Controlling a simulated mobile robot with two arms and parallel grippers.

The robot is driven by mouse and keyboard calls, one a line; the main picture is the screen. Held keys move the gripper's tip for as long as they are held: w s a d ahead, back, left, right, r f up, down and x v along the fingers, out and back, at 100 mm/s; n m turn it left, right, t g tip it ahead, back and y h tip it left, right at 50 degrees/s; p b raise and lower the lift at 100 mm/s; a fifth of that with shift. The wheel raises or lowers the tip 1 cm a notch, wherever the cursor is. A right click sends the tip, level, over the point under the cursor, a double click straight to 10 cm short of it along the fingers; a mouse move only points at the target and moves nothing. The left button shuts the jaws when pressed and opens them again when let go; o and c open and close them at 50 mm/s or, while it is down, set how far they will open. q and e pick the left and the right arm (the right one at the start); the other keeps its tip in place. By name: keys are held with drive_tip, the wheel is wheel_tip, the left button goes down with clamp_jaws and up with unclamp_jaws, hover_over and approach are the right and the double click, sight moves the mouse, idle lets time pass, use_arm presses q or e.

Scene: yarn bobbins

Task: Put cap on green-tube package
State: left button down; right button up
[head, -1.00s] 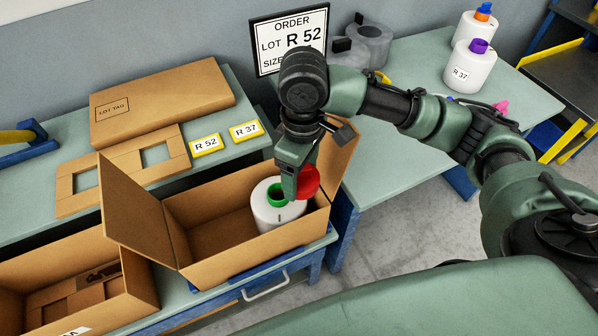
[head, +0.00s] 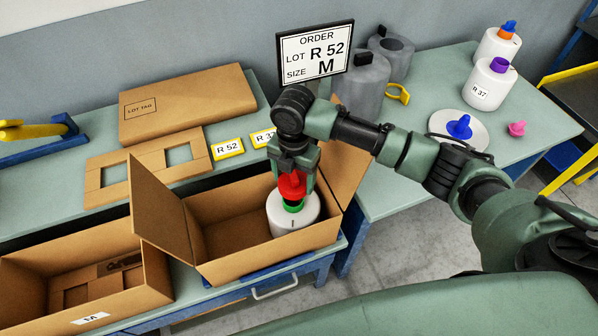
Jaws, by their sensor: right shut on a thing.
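The green-tube package is a white yarn bobbin (head: 292,217) with a green tube top (head: 293,206). It stands upright in the right part of the open cardboard box (head: 225,266). My right gripper (head: 293,180) is shut on a red cap (head: 292,187) and holds it directly over the green tube. The cap's lower end meets or nearly meets the tube; I cannot tell whether it is seated. My left gripper is not in view.
A second open box (head: 160,270) stands at lower left. The order sign (head: 316,53) stands behind my right arm. On the right table are a R 37 bobbin (head: 487,88), a blue cap (head: 460,127) on a white disc, and a pink cap (head: 517,128).

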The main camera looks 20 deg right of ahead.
drive_tip(key=f+n, duration=0.4)
drive_tip(key=w+f+n, duration=0.1)
drive_tip(key=f+n, duration=0.1)
drive_tip(key=shift+w+f+n+b, duration=0.1)
drive_tip(key=shift+f+n+b, duration=0.2)
drive_tip(key=shift+f, duration=0.05)
wheel_tip(320, 180, down, 3)
drive_tip(key=shift+r+b, duration=0.1)
drive_tip(key=shift+b, duration=0.45)
drive_tip(key=shift+f, duration=0.35)
drive_tip(key=o, duration=1.4)
